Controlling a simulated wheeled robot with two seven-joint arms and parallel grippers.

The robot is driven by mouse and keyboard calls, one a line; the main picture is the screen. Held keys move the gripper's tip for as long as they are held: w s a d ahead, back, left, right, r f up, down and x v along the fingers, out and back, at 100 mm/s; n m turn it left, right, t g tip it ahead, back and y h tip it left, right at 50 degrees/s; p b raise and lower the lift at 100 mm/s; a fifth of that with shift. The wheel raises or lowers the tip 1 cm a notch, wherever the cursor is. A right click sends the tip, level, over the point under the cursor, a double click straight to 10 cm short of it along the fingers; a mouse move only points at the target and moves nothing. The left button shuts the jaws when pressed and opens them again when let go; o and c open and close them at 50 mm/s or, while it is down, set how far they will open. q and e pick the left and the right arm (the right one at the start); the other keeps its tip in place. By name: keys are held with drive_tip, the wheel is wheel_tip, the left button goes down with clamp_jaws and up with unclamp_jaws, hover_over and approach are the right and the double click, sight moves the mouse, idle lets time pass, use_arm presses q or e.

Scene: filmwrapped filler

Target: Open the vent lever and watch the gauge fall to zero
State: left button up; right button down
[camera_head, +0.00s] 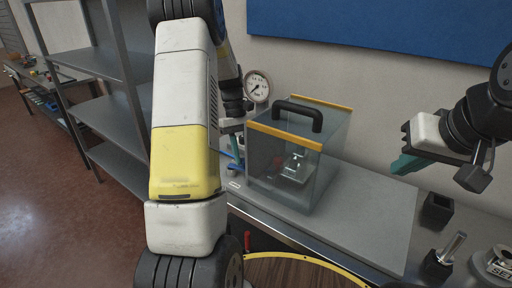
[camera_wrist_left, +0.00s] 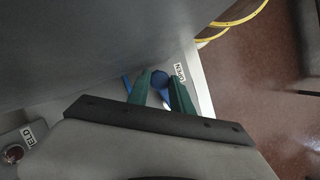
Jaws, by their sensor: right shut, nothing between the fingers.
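A round white gauge (camera_head: 257,86) stands behind the clear box; its dark needle is too small to read. A blue lever with a round knob (camera_wrist_left: 160,80) lies between the green fingertips of my left gripper (camera_wrist_left: 159,86) in the left wrist view. A label (camera_wrist_left: 179,72) sits beside it. I cannot tell whether the fingers press on the knob. In the head view my left arm hides most of this spot; a bit of blue (camera_head: 230,155) shows left of the box. My right gripper (camera_head: 403,165) is shut and empty above the bench's right side.
The clear box (camera_head: 330,165) with yellow edges and a black handle (camera_head: 299,112) stands on the grey bench board (camera_head: 370,215). A small metal piece (camera_head: 296,165) is inside. Shelves (camera_head: 110,125) stand at left. The board right of the box is clear.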

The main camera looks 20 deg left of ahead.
use_arm(q)
drive_tip(key=o, duration=0.4)
